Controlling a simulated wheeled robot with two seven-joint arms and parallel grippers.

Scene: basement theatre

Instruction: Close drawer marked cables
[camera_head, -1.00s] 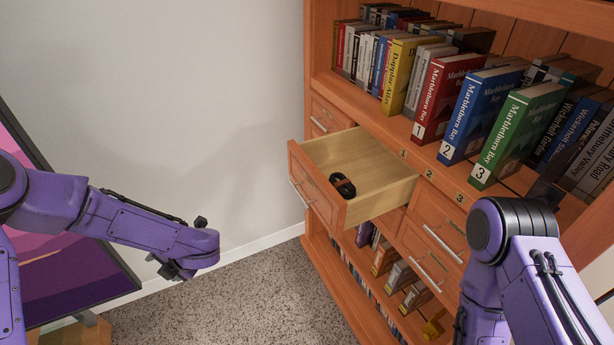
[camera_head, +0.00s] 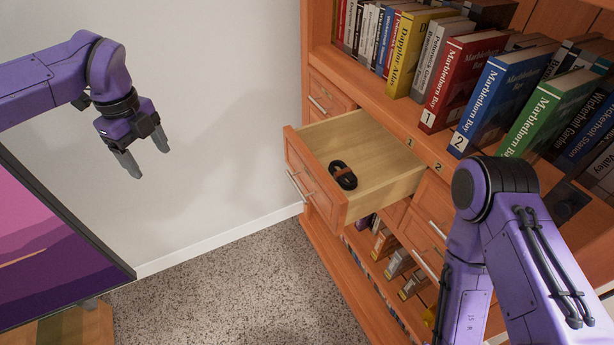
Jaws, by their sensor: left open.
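A wooden drawer (camera_head: 312,188) is pulled out of the orange-brown cabinet below the bookshelf. A coiled black cable (camera_head: 343,176) lies inside it, towards the front. A metal bar handle (camera_head: 298,186) is on the drawer's front. I cannot read any label on the drawer front. My left gripper (camera_head: 148,161) is open and empty, with its fingers pointing down. It is in front of the white wall, left of the drawer and apart from it. My right arm is at the right, in front of the cabinet, and its gripper is out of view.
Other drawers (camera_head: 327,97) in the cabinet look shut. Books (camera_head: 470,75) stand on the shelf above, and boxes (camera_head: 383,243) sit on a low shelf below. A screen (camera_head: 50,250) stands at the left. Carpet (camera_head: 235,295) between screen and cabinet is clear.

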